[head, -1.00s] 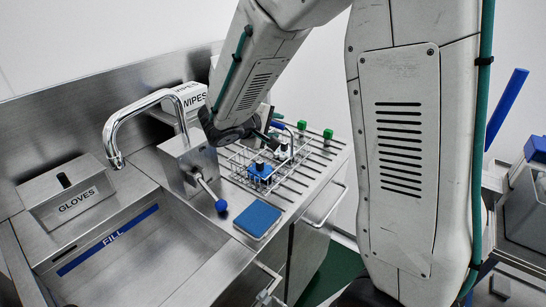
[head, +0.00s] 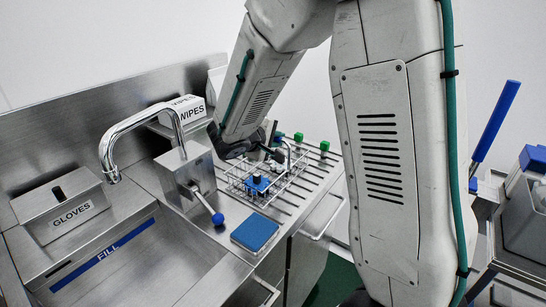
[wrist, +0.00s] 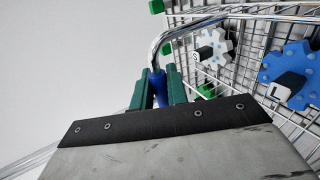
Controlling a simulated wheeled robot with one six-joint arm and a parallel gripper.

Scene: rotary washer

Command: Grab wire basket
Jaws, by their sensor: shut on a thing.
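The wire basket (head: 286,186) stands on the ribbed drainboard right of the tap, and its wires also show in the wrist view (wrist: 262,38). A blue toothed part (head: 257,186) and a white toothed part (wrist: 214,48) are inside it. My gripper (wrist: 160,88) has its green fingers shut on the blue grip of the basket's bent-wire handle. In the head view my wrist hides part of the basket's far left side. I cannot tell whether the basket touches the drainboard.
A blue pad (head: 255,232) lies in front of the basket. The blue-knobbed lever (head: 217,218) and the tap (head: 110,150) stand to the left, above the sink (head: 150,270). Green blocks (head: 325,146) are at the drainboard's back edge. A WIPES box (head: 184,112) is behind.

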